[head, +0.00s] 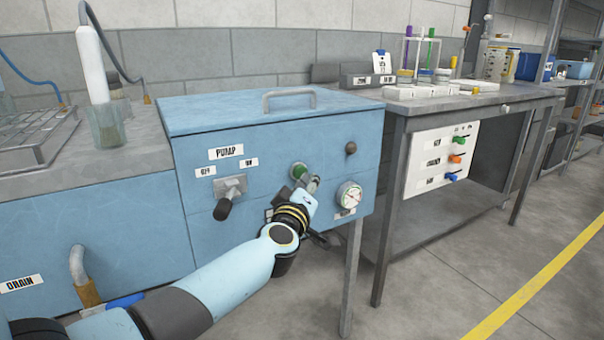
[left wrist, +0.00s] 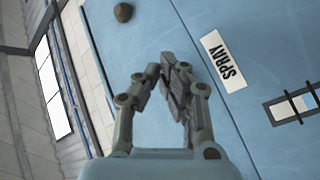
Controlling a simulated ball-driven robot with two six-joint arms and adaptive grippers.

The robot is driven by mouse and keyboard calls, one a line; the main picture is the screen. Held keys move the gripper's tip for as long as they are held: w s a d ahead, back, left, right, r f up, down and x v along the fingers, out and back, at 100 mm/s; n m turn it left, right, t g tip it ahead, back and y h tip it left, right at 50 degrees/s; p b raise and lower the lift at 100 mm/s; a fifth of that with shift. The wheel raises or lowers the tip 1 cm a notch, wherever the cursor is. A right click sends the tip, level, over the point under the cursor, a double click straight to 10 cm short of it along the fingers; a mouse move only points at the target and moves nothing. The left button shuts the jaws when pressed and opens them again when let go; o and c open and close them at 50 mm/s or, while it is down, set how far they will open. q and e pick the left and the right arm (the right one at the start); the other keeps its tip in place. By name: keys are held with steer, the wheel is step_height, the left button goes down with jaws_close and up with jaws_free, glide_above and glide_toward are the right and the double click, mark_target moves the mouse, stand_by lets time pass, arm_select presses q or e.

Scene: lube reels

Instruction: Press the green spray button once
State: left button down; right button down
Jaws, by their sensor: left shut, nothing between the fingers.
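The green spray button (head: 299,170) is on the front of the blue pump box (head: 270,160) in the head view, partly covered by my gripper. My left gripper (head: 312,183) is shut and empty, with its fingertips at the lower right of the button. I cannot tell whether they touch it. In the left wrist view the shut fingers (left wrist: 168,66) point at the blue panel beside the white SPRAY label (left wrist: 223,62), and no green shows there. My right gripper is not in view.
A dark knob (head: 351,148) and a round gauge (head: 349,195) are right of the button. The pump lever (head: 228,200) sticks out to the left. A metal workbench (head: 455,105) with a white control panel (head: 440,160) stands further right. Open floor lies in front of it.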

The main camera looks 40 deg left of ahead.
arm_select(q)
steer(key=shift+w+a, duration=0.2)
steer(key=shift+a, duration=0.25)
stand_by(0.7)
steer(key=shift+s+d, duration=0.1)
steer(key=shift+d, duration=0.05)
steer(key=shift+s+d+p, duration=0.3)
steer(key=shift+d+p, duration=0.1)
steer(key=shift+d, duration=0.3)
steer(key=shift+s+d+p, duration=0.15)
steer(key=shift+s+d, duration=0.15)
steer(key=shift+d, duration=0.5)
steer(key=shift+s+d+p, duration=0.2)
steer(key=shift+s+d, duration=0.15)
steer(key=shift+d, duration=0.4)
steer(key=shift+s+d+p, duration=0.15)
steer(key=shift+s+d, duration=0.15)
steer(key=shift+d, duration=0.5)
